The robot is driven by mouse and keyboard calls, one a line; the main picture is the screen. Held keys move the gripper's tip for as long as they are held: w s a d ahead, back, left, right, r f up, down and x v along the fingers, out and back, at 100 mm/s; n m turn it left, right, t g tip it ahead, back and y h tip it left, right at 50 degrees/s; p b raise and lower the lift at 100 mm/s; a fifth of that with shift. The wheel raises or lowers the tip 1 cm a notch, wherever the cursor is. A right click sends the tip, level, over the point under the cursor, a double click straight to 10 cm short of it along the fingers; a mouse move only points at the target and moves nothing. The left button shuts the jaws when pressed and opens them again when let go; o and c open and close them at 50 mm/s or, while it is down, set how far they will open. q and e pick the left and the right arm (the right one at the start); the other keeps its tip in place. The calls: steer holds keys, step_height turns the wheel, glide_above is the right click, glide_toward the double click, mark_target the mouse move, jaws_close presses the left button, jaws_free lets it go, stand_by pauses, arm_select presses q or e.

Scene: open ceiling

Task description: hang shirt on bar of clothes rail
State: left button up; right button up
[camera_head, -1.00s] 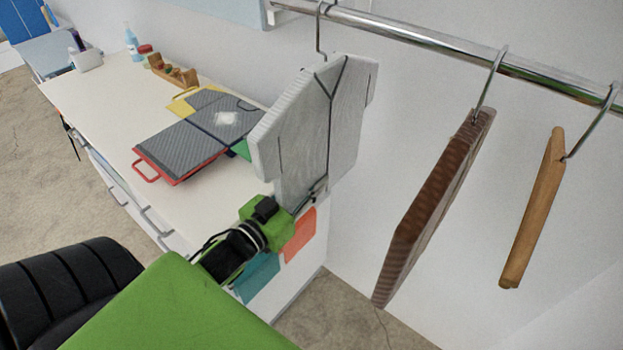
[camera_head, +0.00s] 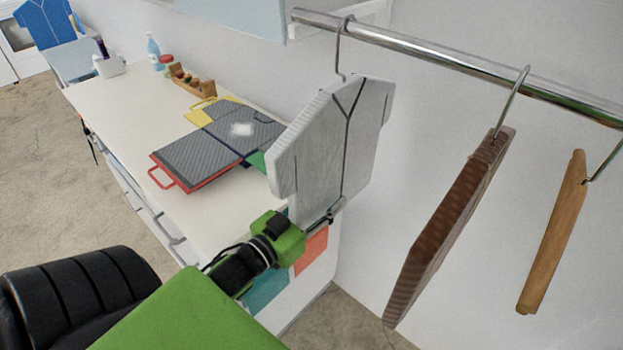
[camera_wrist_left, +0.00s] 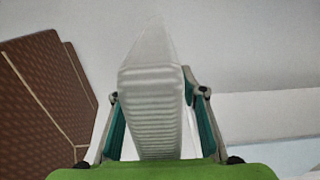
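The grey shirt (camera_head: 325,150), a flat stiff piece with dark seam lines, hangs upright from a metal hook (camera_head: 340,45) that appears to be over the bar (camera_head: 430,58) of the clothes rail, near the bar's left end. My left gripper (camera_head: 325,222) is at the shirt's lower edge. In the left wrist view, the fingers of my left gripper (camera_wrist_left: 157,105) stand on both sides of the shirt (camera_wrist_left: 150,95), with small gaps beside it, so it looks open around the shirt. Contact at the right fingertip is unclear. My right gripper is not in view.
A brown striped garment (camera_head: 450,225) and a wooden hanger (camera_head: 553,235) hang farther right on the bar. Free bar lies between shirt and brown garment.

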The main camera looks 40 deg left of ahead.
arm_select(q)
steer(key=s, duration=1.1)
steer(key=shift+s+a, duration=0.3)
steer(key=shift+a, duration=0.15)
